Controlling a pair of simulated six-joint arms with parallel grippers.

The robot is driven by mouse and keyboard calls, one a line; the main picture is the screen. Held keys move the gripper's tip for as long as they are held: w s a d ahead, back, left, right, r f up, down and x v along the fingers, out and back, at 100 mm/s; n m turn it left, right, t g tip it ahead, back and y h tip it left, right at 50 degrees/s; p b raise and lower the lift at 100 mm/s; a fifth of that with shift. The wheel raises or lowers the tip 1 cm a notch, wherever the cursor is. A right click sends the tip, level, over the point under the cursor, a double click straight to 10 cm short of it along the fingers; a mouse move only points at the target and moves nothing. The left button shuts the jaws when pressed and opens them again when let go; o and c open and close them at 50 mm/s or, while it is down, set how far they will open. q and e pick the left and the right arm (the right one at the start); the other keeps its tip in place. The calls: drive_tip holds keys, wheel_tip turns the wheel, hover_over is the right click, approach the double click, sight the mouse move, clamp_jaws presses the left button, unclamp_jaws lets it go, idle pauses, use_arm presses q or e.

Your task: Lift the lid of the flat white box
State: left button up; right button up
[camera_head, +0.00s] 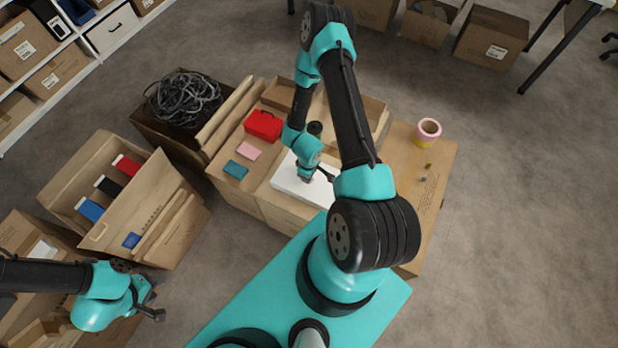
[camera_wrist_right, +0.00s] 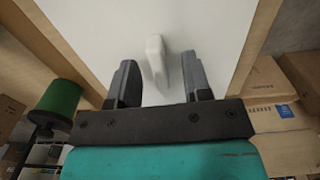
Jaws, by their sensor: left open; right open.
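The flat white box (camera_head: 288,184) lies on a carton in the middle of the head view, partly covered by my right arm. In the right wrist view its white top (camera_wrist_right: 100,30) fills the upper middle, with a small white handle (camera_wrist_right: 155,52) standing out of it. My right gripper (camera_wrist_right: 160,72) is open, with the handle between the lines of its two fingers; I cannot tell whether they touch it. In the head view the right gripper (camera_head: 318,178) is over the box. My left gripper (camera_head: 155,303) is open and empty at the lower left, far from the box.
A red case (camera_head: 263,125), a pink block (camera_head: 248,151) and a teal block (camera_head: 235,170) lie left of the box. A pink and yellow tape roll (camera_head: 428,131) stands on the right carton. An open carton (camera_head: 150,225) with coloured items and a carton of black cable (camera_head: 185,98) stand left.

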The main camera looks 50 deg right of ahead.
clamp_jaws()
idle(0.3)
drive_tip(key=shift+r, duration=0.1)
wheel_tip(320, 180, up, 10)
idle(0.8)
idle(0.4)
